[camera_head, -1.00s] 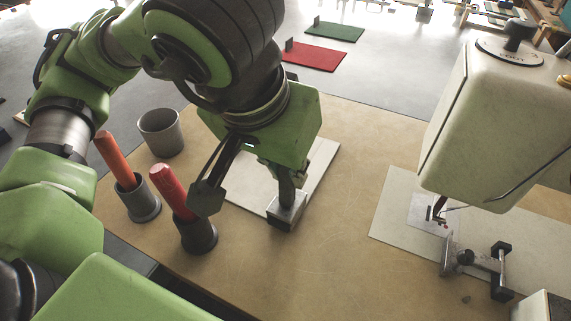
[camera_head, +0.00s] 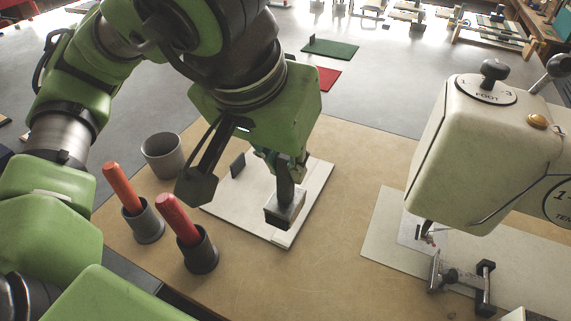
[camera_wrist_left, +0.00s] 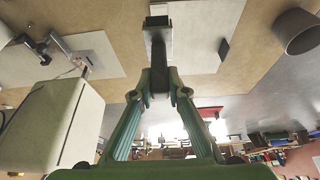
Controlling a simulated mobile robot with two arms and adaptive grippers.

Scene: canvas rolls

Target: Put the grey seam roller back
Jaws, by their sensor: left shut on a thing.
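My left gripper (camera_head: 286,170) is shut on the grey seam roller (camera_head: 284,208), a dark handle with a grey metal block at its lower end. The roller hangs upright over the near part of a white board (camera_head: 318,178); I cannot tell whether it touches. In the left wrist view, the gripper (camera_wrist_left: 158,88) has the roller (camera_wrist_left: 158,38) between its fingers, its head over the board (camera_wrist_left: 200,20). A grey cup (camera_head: 163,158) stands empty-looking to the left. My right gripper is not in view.
Two dark cups hold an orange-handled tool (camera_head: 121,186) and a red-handled tool (camera_head: 177,218), left of the gripper. A cream sewing machine (camera_head: 455,150) stands at the right. A dark upright tab (camera_head: 237,165) stands on the board. The tabletop (camera_head: 310,275) in front is clear.

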